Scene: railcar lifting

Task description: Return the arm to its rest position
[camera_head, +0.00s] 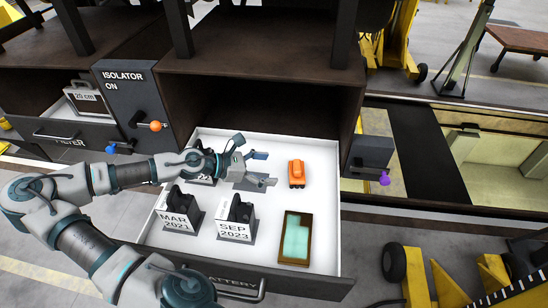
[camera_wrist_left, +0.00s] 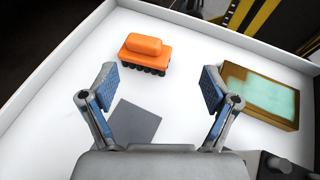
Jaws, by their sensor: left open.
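My left arm reaches in from the left over an open white drawer (camera_head: 325,215). My left gripper (camera_head: 267,168) is open and empty above the drawer. In the left wrist view its two fingers (camera_wrist_left: 160,75) stand wide apart with nothing between them. A bare grey square (camera_wrist_left: 135,122) lies on the drawer floor below the fingers. An orange block with a dark studded underside (camera_head: 297,173) stands to the right of the gripper. It also shows beyond the fingers in the left wrist view (camera_wrist_left: 145,52). My right gripper is not in view.
Dark blocks labelled MAR 2021 (camera_head: 180,211) and SEP 2023 (camera_head: 237,220) stand in the drawer. Another is partly hidden behind my wrist. A brown box with a teal block (camera_head: 295,238) lies right. The isolator panel (camera_head: 137,100) and cabinet posts rise behind.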

